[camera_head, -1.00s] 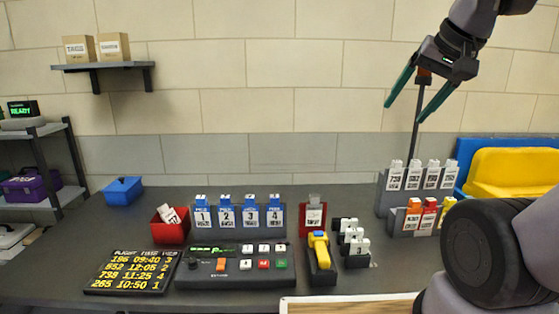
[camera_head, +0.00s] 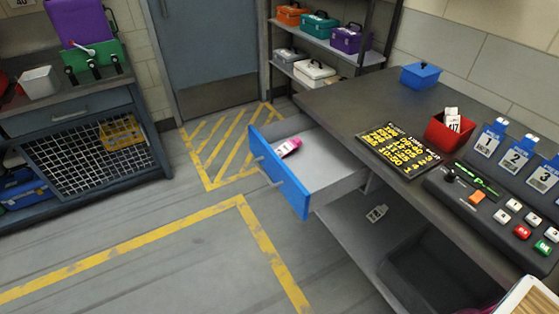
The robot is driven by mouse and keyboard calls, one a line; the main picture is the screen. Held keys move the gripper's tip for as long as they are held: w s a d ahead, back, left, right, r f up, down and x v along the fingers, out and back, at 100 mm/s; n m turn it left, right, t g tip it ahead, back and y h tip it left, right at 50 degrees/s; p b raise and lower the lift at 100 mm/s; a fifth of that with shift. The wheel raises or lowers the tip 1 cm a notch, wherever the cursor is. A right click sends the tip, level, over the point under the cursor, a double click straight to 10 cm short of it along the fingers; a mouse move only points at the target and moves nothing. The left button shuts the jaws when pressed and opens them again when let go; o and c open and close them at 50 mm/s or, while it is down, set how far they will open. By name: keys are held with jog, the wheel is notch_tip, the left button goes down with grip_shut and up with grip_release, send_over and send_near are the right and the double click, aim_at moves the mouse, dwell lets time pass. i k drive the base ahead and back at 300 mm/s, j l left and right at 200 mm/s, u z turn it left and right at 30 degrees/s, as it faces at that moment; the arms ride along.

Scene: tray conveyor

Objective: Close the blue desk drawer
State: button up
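The blue desk drawer (camera_head: 280,180) stands pulled out from the left end of the dark desk (camera_head: 350,98), in the middle of the head view. Its blue front faces left and has a pale handle. A small pink and white item (camera_head: 288,147) lies inside the grey drawer box. My gripper is outside the current view, so its fingers and its distance from the drawer are hidden.
Open floor (camera_head: 180,255) with yellow lines lies in front of the drawer. A workbench (camera_head: 80,130) stands at left, and a shelf rack (camera_head: 325,45) stands behind. The desk carries a flight board (camera_head: 398,147), a red bin (camera_head: 449,132) and a control panel (camera_head: 490,205).

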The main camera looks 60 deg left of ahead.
aim_at(323, 170)
jog(key=u, duration=2.5)
